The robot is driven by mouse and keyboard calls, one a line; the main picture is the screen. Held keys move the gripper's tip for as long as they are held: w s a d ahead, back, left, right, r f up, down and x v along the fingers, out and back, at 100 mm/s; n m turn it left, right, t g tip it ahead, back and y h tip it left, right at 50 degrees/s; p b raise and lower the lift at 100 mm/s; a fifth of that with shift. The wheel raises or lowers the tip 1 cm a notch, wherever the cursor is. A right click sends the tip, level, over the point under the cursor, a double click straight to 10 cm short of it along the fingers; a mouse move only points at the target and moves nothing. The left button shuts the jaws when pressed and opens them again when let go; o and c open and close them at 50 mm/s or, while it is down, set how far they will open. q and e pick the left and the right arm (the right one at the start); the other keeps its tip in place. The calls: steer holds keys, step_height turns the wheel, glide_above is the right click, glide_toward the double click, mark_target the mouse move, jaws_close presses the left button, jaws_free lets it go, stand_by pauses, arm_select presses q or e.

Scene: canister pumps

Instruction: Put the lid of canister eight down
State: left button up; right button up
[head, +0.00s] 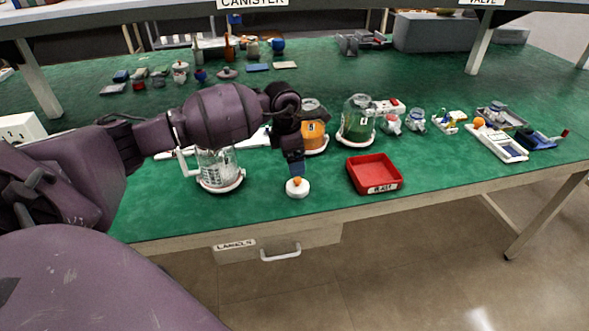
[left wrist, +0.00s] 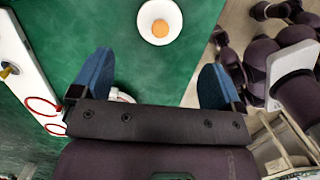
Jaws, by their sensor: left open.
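A round white lid with an orange knob (head: 297,188) lies on the green bench near its front edge. It also shows beyond my fingertips in the left wrist view (left wrist: 159,20). My left gripper (head: 297,171) is open above the lid, its blue fingers apart and nothing between them. An orange canister (head: 314,130) with a dark numeral, which I cannot read surely, stands just behind the gripper, partly hidden by my wrist. My right gripper is not in view.
A red tray (head: 374,162) stands right of the lid. A clear jug (head: 219,172) stands to the left, and a green canister (head: 357,122) behind the tray. Small parts lie farther back and right. The bench's front edge (head: 330,213) is close to the lid.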

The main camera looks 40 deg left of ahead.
arm_select(q)
steer(key=s+d+f+n+t+h, duration=0.25)
steer(key=s+d+n+h, duration=0.35)
steer(key=d, duration=0.4)
steer(key=s+d+f+n+t+h, duration=0.1)
steer(key=s+d+n+t+h, duration=0.3)
steer(key=d+h, duration=0.55)
steer(key=s+a+f+n+t+y, duration=0.1)
steer(key=s+f+n+y, duration=0.4)
steer(key=n, duration=0.6)
steer(key=s+a+f+n+t+y, duration=0.1)
steer(key=s+a+f+n+y, duration=0.3)
steer(key=n, duration=0.7)
steer(key=s+a+f+n+t+y, duration=0.1)
steer(key=s+f+n+y, duration=0.4)
steer(key=s+n, duration=0.5)
steer(key=a+n+y, duration=0.1)
steer(key=y, duration=0.1)
steer(key=shift+a+f+y, duration=0.3)
steer(key=shift+a+y, duration=0.05)
steer(key=shift+a, duration=0.05)
